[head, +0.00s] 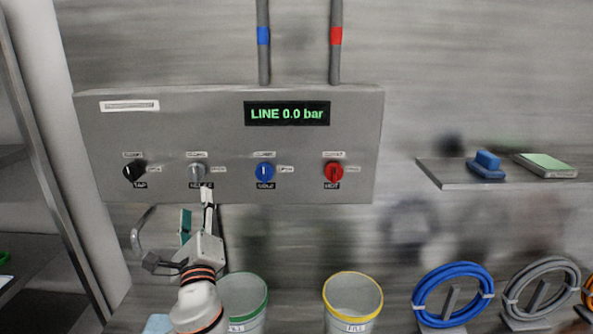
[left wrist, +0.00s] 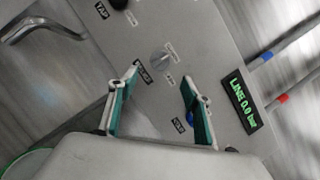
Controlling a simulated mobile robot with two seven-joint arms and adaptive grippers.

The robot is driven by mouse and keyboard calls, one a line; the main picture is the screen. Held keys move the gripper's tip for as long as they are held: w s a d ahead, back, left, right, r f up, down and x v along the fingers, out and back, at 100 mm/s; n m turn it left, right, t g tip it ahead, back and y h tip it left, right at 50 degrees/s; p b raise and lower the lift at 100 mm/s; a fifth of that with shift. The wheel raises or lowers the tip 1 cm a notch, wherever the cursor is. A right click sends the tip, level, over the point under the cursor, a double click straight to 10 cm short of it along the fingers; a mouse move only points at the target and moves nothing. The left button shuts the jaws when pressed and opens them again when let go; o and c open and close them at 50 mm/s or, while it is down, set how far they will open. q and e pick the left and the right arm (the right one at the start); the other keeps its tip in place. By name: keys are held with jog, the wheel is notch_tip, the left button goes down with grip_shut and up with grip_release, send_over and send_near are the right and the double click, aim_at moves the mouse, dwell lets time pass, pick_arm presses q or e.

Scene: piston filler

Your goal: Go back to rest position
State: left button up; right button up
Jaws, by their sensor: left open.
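My left gripper (head: 197,222) is in front of the lower edge of the grey control panel (head: 220,110), below the grey knob (head: 197,172). In the left wrist view the gripper (left wrist: 160,105) has its two green-padded fingers spread apart with nothing between them, and the grey knob (left wrist: 161,60) shows beyond the fingertips, apart from them. A black knob (head: 134,170), a blue knob (head: 264,172) and a red knob (head: 333,173) are on the same panel. The display (head: 287,113) reads LINE 0.0 bar. My right gripper is in neither view.
A green-rimmed bucket (head: 244,302) stands right of my left arm, and a yellow-rimmed bucket (head: 352,303) farther right. A curved metal spout (head: 138,232) is left of the gripper. A shelf (head: 450,178) holds a blue brush (head: 487,165). Coiled hoses (head: 452,290) are at lower right.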

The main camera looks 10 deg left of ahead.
pick_arm(q)
jog(key=s+d+f+n+g+h, duration=0.2)
jog(key=d+f+h, duration=0.2)
jog(key=f, duration=0.8)
jog(key=s+d+f+n+g+h, duration=0.1)
jog(key=s+d+f+n+h, duration=0.2)
jog(key=f, duration=1)
jog(key=s+d+f+n+g+h, duration=0.2)
jog(key=s+d+f+n, duration=0.3)
jog(key=s+f, duration=0.4)
jog(key=s+d+f+n+g+h, duration=0.2)
jog(key=s+d+f+n+h, duration=0.2)
jog(key=s+f, duration=0.5)
jog(key=shift+s+d+f+n, duration=0.2)
jog(key=shift+s+d+n, duration=0.2)
jog(key=shift+n, duration=0.7)
